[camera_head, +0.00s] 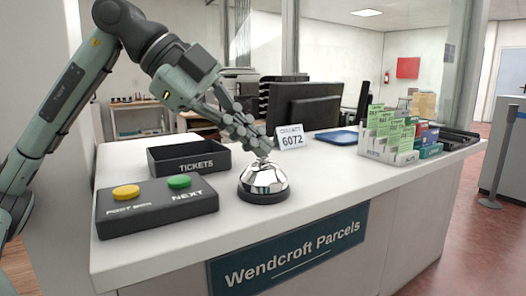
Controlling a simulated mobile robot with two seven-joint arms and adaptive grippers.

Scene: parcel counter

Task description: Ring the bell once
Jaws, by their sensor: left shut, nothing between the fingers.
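A silver domed bell (263,181) on a dark round base stands on the white counter, near its front edge. My left gripper (264,153) is shut and empty, and it points down at the top of the bell. Its fingertips are at the bell's button, which they largely hide. I cannot tell whether they touch it or sit just above it. My right gripper is not in view.
A black box (155,209) with yellow and green buttons sits left of the bell, before a black tickets tray (188,157). A 6072 sign (291,138) stands behind. Right are a blue tray (337,136) and a leaflet rack (388,137). Counter right of the bell is clear.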

